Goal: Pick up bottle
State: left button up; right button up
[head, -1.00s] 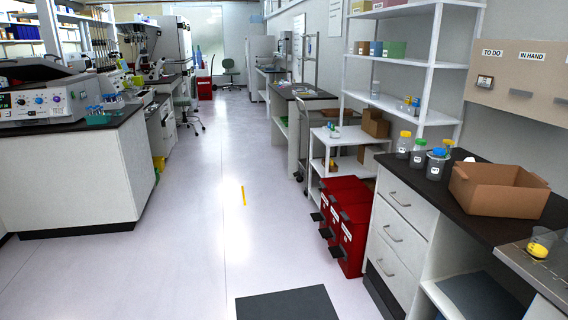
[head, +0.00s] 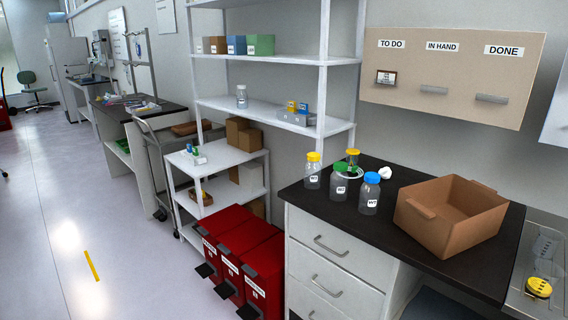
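Several capped bottles stand upright on the dark counter. One has a yellow cap (head: 313,172), one a green cap (head: 340,183) and one a blue cap (head: 370,195). Another yellow-capped bottle (head: 353,158) stands behind the green one and is partly hidden. A further clear bottle (head: 241,97) stands on the white shelf at the back. Neither of my grippers shows in the head view.
An open cardboard box (head: 440,230) sits on the counter (head: 350,221) right of the bottles. Red bins (head: 250,265) stand on the floor left of the drawers. A white shelf unit (head: 275,107) stands behind. The floor at left is clear.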

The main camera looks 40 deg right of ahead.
aim_at(312, 169)
jog(key=i, duration=1.85)
jog(key=i+z, duration=0.25)
jog(key=z, duration=0.2)
jog(key=i+j+z, duration=0.15)
jog(key=z, duration=0.3)
jog(key=i+j+z, duration=0.25)
jog(key=z, duration=0.25)
jog(key=i, duration=0.1)
